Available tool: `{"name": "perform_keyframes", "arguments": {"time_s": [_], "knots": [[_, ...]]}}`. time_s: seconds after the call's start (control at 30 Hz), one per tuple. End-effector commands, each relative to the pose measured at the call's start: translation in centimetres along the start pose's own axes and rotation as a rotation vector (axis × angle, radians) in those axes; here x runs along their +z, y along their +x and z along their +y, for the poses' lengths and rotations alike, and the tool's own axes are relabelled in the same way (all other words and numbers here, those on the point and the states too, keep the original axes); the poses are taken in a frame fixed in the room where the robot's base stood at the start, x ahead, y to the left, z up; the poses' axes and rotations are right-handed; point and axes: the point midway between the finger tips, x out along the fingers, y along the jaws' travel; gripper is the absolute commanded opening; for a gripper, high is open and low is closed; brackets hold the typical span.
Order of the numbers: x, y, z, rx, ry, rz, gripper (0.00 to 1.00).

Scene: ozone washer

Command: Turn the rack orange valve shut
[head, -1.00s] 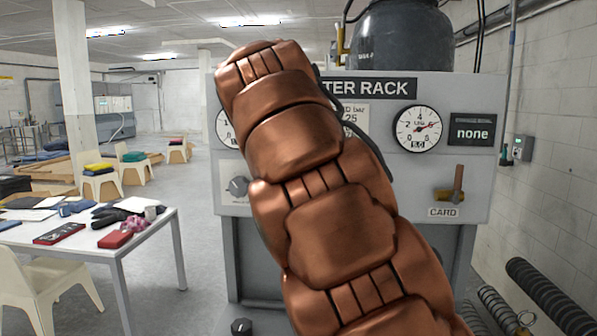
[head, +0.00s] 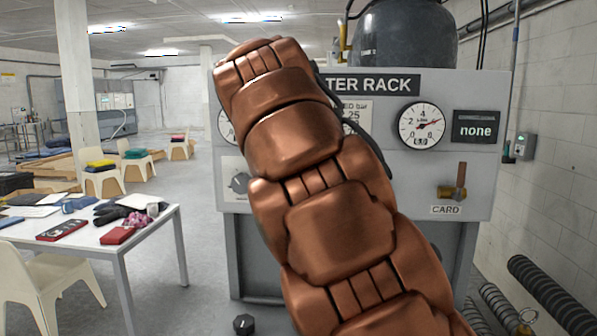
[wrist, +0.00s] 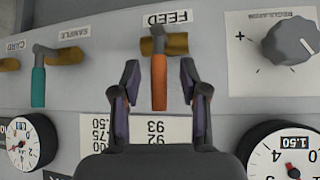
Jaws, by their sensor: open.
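The orange valve handle (wrist: 159,83) shows in the wrist view, which is upside down. It sits on a brass valve body (wrist: 164,45) beside the FEED label. My gripper (wrist: 159,95) is open, with one finger on each side of the orange handle. A gap shows between the handle and each finger, so neither appears to touch it. The handle stands square to the horizontal brass body. In the head view my copper-coloured arm hides this valve and the gripper.
A teal SAMPLE handle (wrist: 38,80) and a regulator knob (wrist: 290,43) flank the valve on the rack panel. Gauges (wrist: 30,142) stand near the fingers. In the head view, the CARD valve (head: 460,181) is right of my arm and a cluttered table (head: 88,241) is left.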

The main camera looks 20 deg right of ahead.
Motion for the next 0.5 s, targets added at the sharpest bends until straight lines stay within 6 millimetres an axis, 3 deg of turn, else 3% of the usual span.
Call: {"name": "perform_keyframes", "arguments": {"time_s": [0.23, 0.5], "knots": [[0.0, -0.9, 0.0, 0.000, 0.000, 0.000, 0.44], [-0.1, -3.9, -0.1, -0.002, -0.001, 0.002, 0.44]]}}
